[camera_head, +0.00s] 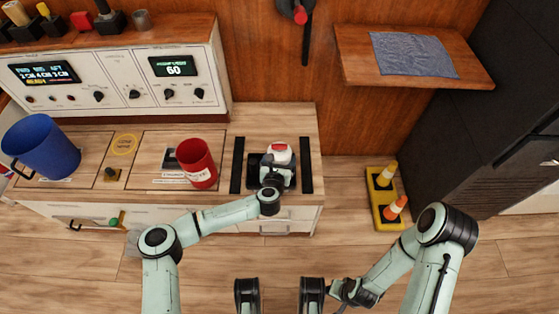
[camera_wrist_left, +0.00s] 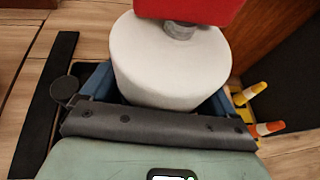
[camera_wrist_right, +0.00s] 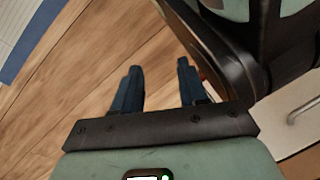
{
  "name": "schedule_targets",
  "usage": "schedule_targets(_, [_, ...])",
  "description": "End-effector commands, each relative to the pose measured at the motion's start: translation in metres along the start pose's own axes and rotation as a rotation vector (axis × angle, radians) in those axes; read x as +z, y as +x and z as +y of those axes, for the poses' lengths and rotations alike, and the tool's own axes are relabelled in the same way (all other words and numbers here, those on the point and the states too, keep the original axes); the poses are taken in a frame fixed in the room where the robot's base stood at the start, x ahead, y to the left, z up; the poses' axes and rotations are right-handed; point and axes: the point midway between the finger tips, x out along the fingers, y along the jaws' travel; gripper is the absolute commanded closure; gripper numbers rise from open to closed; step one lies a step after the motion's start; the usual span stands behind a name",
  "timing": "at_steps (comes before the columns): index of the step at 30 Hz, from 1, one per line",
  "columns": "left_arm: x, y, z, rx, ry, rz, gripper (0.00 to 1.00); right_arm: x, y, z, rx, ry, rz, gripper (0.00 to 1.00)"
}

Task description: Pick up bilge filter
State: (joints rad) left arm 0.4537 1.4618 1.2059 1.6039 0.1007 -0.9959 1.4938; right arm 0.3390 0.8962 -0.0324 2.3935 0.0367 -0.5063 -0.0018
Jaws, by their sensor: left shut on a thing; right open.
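The bilge filter (camera_head: 281,152), a white cylinder with a red top, stands at the right end of the wooden counter between two black strips. It fills the upper middle of the left wrist view (camera_wrist_left: 170,65). My left gripper (camera_head: 277,168) is shut on it, with the blue fingers on either side of the white body. The fingertips are mostly hidden behind the filter. My right gripper (camera_wrist_right: 160,85) is open and empty, low over the wooden floor; in the head view it is near the bottom edge, right of centre.
A red bucket (camera_head: 197,163) stands left of the filter, and a blue bucket (camera_head: 42,147) at the counter's far left. A control panel (camera_head: 120,80) backs the counter. A yellow base with cones (camera_head: 386,200) is on the floor at right. A wooden shelf (camera_head: 360,72) holds a blue-grey cloth.

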Motion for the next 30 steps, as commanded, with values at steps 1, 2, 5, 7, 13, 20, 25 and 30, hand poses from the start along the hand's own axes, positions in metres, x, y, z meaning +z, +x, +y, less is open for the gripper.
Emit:
schedule_targets(1, [0.005, -0.002, 0.0, -0.001, 0.001, -0.005, 0.68, -0.001, -0.002, -0.001, -0.002, -0.001, 0.005, 0.57])
schedule_targets(2, [0.007, -0.002, 0.0, -0.001, 0.0, -0.006, 0.68, -0.002, -0.003, -0.002, -0.004, -0.002, 0.009, 0.57])
schedule_targets(5, [0.016, -0.006, 0.0, -0.001, 0.0, -0.006, 0.68, -0.007, -0.007, -0.006, -0.011, -0.008, 0.025, 0.57])
schedule_targets(7, [0.027, -0.01, 0.0, -0.001, 0.001, -0.009, 0.68, -0.012, -0.012, -0.011, -0.02, -0.013, 0.044, 0.57])
schedule_targets(13, [0.072, -0.029, -0.001, -0.002, 0.003, -0.011, 0.68, -0.037, -0.038, -0.033, -0.061, -0.036, 0.135, 0.57])
schedule_targets(20, [0.132, -0.054, -0.001, -0.001, 0.003, -0.011, 0.68, -0.032, -0.063, -0.05, -0.088, -0.055, 0.136, 0.57])
schedule_targets(25, [0.163, -0.067, -0.001, -0.001, 0.003, -0.009, 0.68, -0.012, -0.073, -0.051, -0.088, -0.061, 0.082, 0.57])
schedule_targets(30, [0.18, -0.074, -0.001, -0.001, 0.001, -0.006, 0.68, -0.002, -0.077, -0.052, -0.089, -0.064, 0.053, 0.57])
